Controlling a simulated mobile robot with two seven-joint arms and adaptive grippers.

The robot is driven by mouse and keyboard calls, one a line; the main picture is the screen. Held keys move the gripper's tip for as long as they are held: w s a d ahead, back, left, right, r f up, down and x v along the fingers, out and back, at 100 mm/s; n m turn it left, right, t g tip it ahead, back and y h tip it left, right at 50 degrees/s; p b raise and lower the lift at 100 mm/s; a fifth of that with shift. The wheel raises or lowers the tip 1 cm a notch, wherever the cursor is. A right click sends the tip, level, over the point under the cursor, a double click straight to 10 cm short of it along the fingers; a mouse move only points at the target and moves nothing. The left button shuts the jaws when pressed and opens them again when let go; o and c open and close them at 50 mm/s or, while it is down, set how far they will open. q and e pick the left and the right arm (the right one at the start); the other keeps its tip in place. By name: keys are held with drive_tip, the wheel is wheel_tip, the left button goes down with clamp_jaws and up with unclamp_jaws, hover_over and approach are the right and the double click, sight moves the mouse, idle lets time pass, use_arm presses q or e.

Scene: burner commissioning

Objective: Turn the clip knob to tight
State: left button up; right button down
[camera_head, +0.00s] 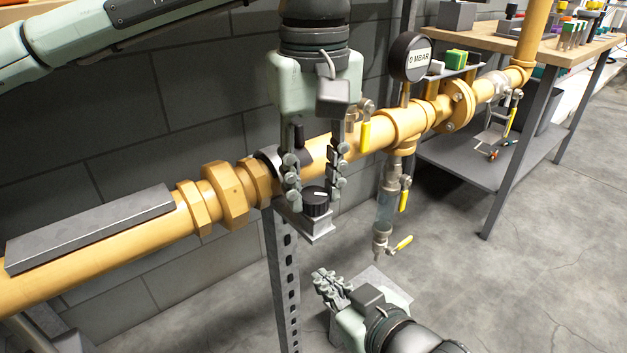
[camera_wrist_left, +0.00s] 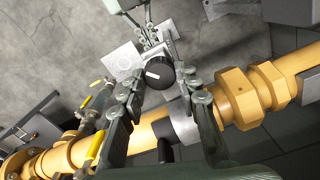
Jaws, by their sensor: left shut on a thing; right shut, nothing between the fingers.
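The clip knob (camera_head: 316,202) is black with a white pointer mark and sits on a grey bracket (camera_head: 312,230) below the yellow pipe. Its top also shows in the left wrist view (camera_wrist_left: 160,75), with the mark pointing to the left there. My left gripper (camera_head: 315,190) points down from above, its two fingers on either side of the knob and shut on it. Parts of the knob's sides are hidden by the fingers. My right gripper (camera_head: 328,284) is lower down, in front of and apart from the bracket, shut and empty.
The yellow pipe (camera_head: 115,253) runs across along the block wall. A gauge (camera_head: 411,57) reading 0 MBAR and yellow-handled valves (camera_head: 366,134) stand right of my left gripper. A slotted post (camera_head: 285,285) stands below the bracket. A workbench (camera_head: 480,38) is at the back right.

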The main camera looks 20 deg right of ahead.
sight(315, 194)
use_arm(q)
drive_tip(key=m, duration=0.5)
drive_tip(key=shift+m, duration=0.3)
drive_tip(key=m, duration=0.4)
drive_tip(key=shift+m, duration=0.4)
drive_tip(key=o, duration=1.2)
drive_tip(key=shift+c, duration=0.2)
drive_tip(key=shift+r, duration=0.1)
wheel_tip(315, 194, up, 12)
drive_tip(key=shift+s, duration=0.1)
